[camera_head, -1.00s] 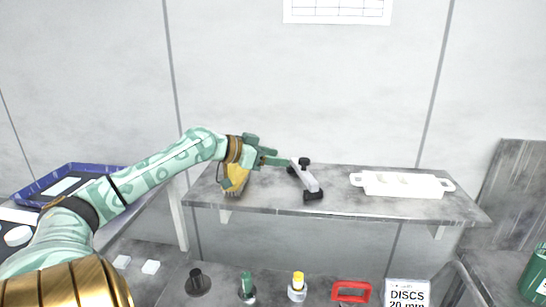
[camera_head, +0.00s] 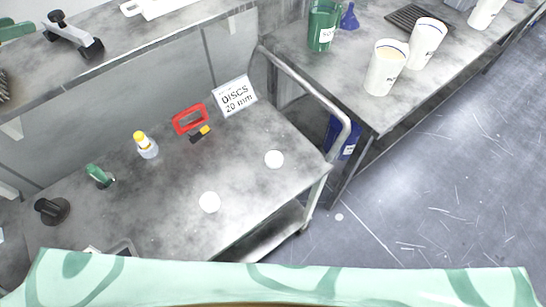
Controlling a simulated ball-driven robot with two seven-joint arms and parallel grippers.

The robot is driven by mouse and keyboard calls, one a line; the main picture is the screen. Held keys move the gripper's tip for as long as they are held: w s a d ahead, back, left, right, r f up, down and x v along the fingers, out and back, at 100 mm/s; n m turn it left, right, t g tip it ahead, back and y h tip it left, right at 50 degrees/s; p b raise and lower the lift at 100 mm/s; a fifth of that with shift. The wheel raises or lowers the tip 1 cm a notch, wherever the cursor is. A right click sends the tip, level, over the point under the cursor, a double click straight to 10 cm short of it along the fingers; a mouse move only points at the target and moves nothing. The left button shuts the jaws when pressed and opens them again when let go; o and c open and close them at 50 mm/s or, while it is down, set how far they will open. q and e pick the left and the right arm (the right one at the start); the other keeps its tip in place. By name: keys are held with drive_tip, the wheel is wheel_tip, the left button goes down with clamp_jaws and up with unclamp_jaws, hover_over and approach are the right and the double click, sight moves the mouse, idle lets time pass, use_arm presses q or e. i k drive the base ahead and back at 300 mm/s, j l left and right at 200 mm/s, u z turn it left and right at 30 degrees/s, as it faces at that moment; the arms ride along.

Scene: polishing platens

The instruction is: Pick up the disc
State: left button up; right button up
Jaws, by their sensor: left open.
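Two white round discs lie flat on the grey cart top: a nearer disc (camera_head: 210,202) and a farther disc (camera_head: 274,159) by the right edge. A sign (camera_head: 235,96) reading "DISCS 20 mm" stands behind them. My right gripper is not in view.
On the cart are a red frame (camera_head: 190,118), a yellow-capped bottle (camera_head: 146,146), a green-handled tool (camera_head: 99,175) and a black knob (camera_head: 52,210). A metal rail (camera_head: 322,98) edges the cart. White cups (camera_head: 385,68) stand on the right bench.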

sight(209, 202)
drive_tip(key=u, duration=1)
